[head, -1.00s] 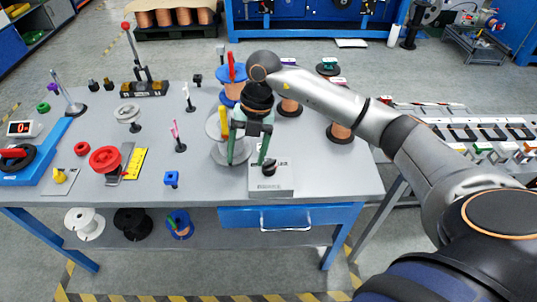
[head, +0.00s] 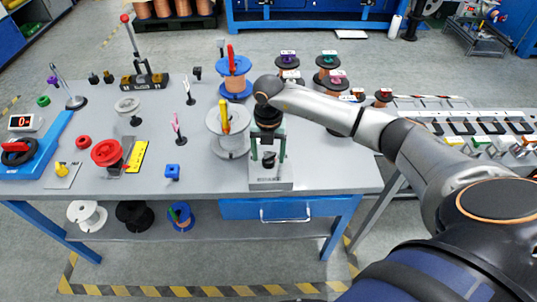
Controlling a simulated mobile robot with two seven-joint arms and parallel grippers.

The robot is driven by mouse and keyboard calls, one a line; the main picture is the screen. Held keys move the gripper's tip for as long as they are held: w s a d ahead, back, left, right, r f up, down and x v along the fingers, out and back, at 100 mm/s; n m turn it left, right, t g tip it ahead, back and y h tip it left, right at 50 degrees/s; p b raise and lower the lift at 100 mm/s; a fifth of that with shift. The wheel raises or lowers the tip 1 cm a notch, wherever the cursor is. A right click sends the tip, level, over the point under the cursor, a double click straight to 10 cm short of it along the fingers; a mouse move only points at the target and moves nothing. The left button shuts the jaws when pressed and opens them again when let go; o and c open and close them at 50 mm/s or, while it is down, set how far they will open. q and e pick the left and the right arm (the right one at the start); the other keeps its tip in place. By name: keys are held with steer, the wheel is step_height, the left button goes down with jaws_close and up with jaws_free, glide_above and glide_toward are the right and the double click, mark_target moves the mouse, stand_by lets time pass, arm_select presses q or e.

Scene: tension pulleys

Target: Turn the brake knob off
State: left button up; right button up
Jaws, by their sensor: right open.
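The brake knob (head: 268,160) is a small black knob on a light grey box (head: 270,185) near the front right of the table. Lettering on the box's front is too small to read surely. My right gripper (head: 267,158) has green fingers and points down over the box. The fingers are open, one on each side of the knob. Whether they touch it I cannot tell. The box's rear part is hidden behind my gripper. My left gripper is not in view.
A grey spool with a yellow handle (head: 225,116) stands close left of my right gripper. A blue spool with a red handle (head: 232,66) is behind it. Copper spools (head: 328,61) stand at the back right.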

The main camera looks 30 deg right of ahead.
steer(key=shift+f, duration=0.4)
steer(key=shift+c, duration=0.4)
jaws_close()
